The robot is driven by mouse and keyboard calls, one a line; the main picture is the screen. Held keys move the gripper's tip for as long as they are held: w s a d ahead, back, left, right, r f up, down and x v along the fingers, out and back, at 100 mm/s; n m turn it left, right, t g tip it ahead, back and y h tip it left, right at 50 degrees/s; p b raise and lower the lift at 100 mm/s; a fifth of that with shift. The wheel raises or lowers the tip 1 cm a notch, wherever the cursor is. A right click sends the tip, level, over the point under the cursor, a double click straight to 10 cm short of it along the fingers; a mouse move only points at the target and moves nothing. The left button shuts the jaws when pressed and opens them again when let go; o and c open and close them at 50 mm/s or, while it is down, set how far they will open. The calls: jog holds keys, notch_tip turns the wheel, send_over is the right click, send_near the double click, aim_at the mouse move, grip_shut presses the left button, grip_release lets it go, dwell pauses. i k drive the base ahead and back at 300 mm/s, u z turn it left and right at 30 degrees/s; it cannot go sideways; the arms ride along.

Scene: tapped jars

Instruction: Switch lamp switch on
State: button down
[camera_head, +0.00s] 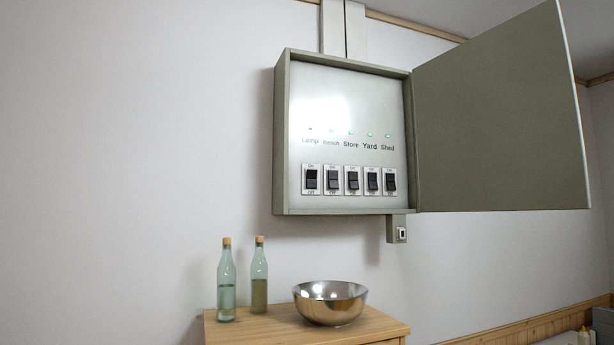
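The lamp switch (311,180) is the leftmost black rocker in a row inside an open grey panel box (281,140) on the wall. The word "Lamp" stands above it, partly washed out by glare. Small ON and OFF marks sit above and below the rocker. Its rocker looks tilted differently from the others in the row. The small indicator (310,129) above the Lamp label looks dark, while those above Yard and Shed look green. My gripper is not in view.
Other switches, Bench (333,180), Store (352,180), Yard (372,181) and Shed (390,181), sit close beside it. The box door (500,120) stands wide open to the right. Below, a wooden cabinet (260,334) holds two corked bottles (227,285) (259,280) and a metal bowl (330,305).

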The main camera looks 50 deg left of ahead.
aim_at(312, 174)
jog(key=u, duration=0.05)
jog(key=k, duration=0.85)
jog(key=u, duration=1.7)
jog(key=i, duration=0.5)
jog(key=z, duration=0.05)
